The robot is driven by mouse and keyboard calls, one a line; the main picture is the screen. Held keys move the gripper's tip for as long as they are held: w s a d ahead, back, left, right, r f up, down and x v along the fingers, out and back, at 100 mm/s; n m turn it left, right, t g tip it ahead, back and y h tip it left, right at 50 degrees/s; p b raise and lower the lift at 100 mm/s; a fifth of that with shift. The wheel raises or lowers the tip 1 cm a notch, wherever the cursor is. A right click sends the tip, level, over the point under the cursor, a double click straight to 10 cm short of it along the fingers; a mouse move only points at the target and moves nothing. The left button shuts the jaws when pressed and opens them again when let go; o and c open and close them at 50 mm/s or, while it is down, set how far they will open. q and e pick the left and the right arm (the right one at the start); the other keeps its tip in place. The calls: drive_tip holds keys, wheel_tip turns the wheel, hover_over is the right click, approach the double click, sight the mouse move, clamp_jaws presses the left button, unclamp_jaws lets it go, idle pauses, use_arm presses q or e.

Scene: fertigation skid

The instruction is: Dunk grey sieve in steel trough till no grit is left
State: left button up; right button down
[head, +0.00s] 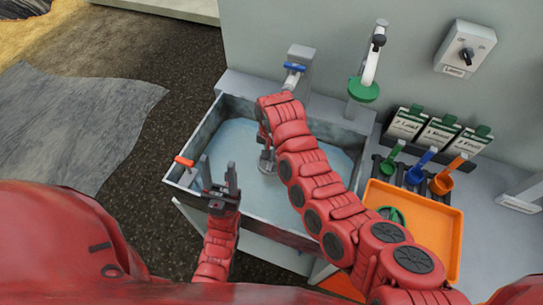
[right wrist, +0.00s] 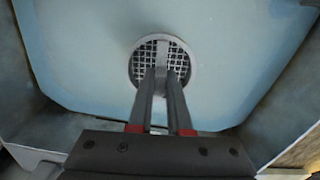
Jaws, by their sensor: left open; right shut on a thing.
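The steel trough (head: 325,238) stands in the middle of the head view and holds pale blue water (head: 235,140). The grey sieve (right wrist: 181,46) is round with a square mesh. My right gripper (right wrist: 161,80) is shut on it, over the trough's water. I cannot tell how deep the sieve sits, or whether grit lies on its mesh. In the head view the sieve (head: 267,161) is small and partly hidden by my right arm. My left gripper (head: 219,178) is open and empty, fingers up, near the trough's front left side.
A red-handled valve (head: 184,161) sits on the trough's left rim. A blue-levered tap (head: 295,67) and a green-based spout (head: 363,90) stand behind. An orange tray (head: 440,225), green (head: 391,160), blue (head: 418,168) and orange scoops (head: 445,180) are to the right.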

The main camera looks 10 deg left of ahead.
drive_tip(key=shift+r+p, duration=0.9)
drive_tip(key=shift+r, duration=1.5)
drive_tip(key=shift+r+p, duration=0.6)
drive_tip(key=shift+r, duration=2)
